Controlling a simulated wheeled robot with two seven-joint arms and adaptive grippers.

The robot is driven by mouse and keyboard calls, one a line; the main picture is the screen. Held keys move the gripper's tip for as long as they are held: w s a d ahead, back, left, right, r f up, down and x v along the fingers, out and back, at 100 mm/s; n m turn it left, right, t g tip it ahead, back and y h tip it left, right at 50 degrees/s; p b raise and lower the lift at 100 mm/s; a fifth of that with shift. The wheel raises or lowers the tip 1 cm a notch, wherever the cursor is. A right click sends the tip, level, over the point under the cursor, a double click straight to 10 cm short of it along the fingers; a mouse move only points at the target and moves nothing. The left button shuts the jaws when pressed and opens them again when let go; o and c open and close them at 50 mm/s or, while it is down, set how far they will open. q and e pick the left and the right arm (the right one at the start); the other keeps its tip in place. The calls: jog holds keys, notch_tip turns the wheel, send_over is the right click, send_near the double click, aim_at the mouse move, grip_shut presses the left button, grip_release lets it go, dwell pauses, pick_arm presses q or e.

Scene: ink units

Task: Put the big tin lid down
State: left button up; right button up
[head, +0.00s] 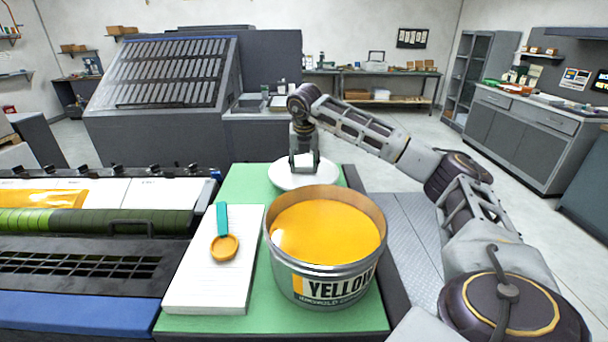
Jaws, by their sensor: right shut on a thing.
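The big tin lid (288,178) is a round, pale disc at the back of the green table top, behind the open yellow ink tin (326,238). My right gripper (303,165) points down over the lid and is shut on it, near its middle. The lid looks level and lies on or just above the green surface; I cannot tell which. The tin's near rim area is clear, and its far rim hides a little of the lid's front edge. My left gripper is not in view.
The green table top (240,190) has some bare room at the back left. The press with inked rollers (100,222) borders it on the left.

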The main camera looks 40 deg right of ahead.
aim_at(304, 168)
jog(key=shift+f, duration=2.05)
jog(key=shift+f, duration=0.1)
jog(key=o, duration=1.1)
jog(key=shift+c, duration=0.2)
jog(key=v, duration=1.2)
